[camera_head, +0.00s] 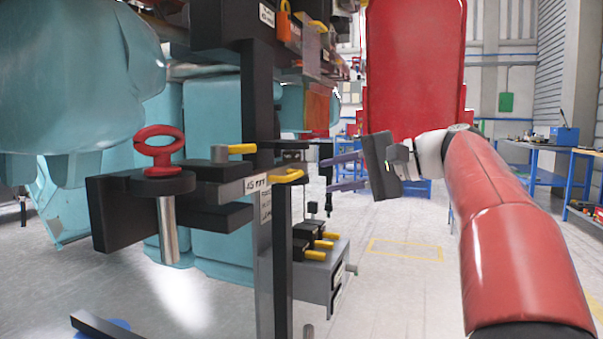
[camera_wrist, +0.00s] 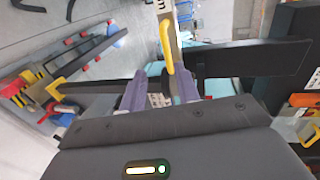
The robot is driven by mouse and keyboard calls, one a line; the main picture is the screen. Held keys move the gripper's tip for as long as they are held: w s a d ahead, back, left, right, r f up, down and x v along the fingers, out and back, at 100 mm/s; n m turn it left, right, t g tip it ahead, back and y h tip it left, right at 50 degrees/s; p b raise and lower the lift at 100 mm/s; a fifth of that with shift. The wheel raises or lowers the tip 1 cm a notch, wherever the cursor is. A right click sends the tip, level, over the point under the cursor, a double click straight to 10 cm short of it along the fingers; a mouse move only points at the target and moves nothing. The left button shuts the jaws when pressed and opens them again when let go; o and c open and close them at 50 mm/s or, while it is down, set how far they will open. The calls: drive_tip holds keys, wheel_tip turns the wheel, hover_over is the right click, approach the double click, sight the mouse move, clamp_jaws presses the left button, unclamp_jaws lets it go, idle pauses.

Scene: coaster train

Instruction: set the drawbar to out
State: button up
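A dark bracket (camera_head: 125,210) on the left carries a pin with a red ring (camera_head: 160,145) and a silver shaft standing upright. A dark upright post (camera_head: 263,80) stands beside it with a white label (camera_head: 257,184). A yellow handle (camera_head: 287,177) juts out by that label and also shows in the wrist view (camera_wrist: 166,45). I cannot tell for certain which part is the drawbar. My gripper (camera_head: 327,175) is open, its two purple fingers pointing left toward the post, apart from the handle in the head view. In the wrist view my gripper (camera_wrist: 158,82) has the handle ahead of its fingertips.
A second yellow handle (camera_head: 242,149) sits above on the bracket. A grey box with yellow handles (camera_head: 325,262) is lower on the post. Teal train bodies (camera_head: 75,75) fill the left. A red panel (camera_head: 415,60) stands behind. Blue workbenches (camera_head: 550,160) are right; floor between is open.

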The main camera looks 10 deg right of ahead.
sight(298, 175)
drive_tip(key=x, duration=0.4)
drive_tip(key=r+x, duration=0.1)
drive_tip(key=x, duration=0.2)
drive_tip(key=shift+w, duration=0.3)
drive_tip(key=shift+c, duration=0.3)
clamp_jaws()
